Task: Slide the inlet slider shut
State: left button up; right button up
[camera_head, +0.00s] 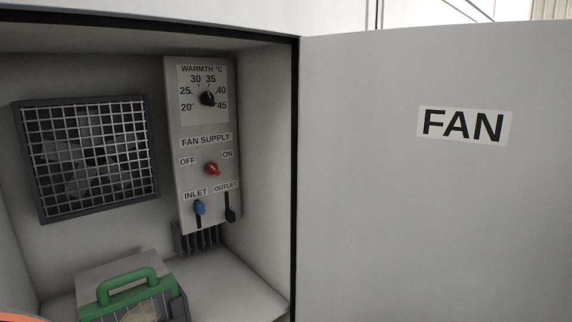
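The inlet slider has a blue knob (199,208) under the INLET label (195,194), on the grey control panel (184,141) inside the open cabinet. The blue knob sits at the upper end of its slot, with dark slot showing below it. Beside it on the right, the outlet slider's black knob (231,215) sits at the lower end of its slot, with dark slot showing above. Neither my left nor my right gripper is seen in the head view, and nothing touches the sliders.
A red supply switch (211,168) and black warmth dial (207,98) sit above the sliders. A caged fan (95,155) is on the back wall. A green-handled box (127,287) stands on the cabinet floor. The FAN door (430,220) hangs open at right.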

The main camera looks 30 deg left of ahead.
aim_at(199, 206)
jog(key=u, duration=1.55)
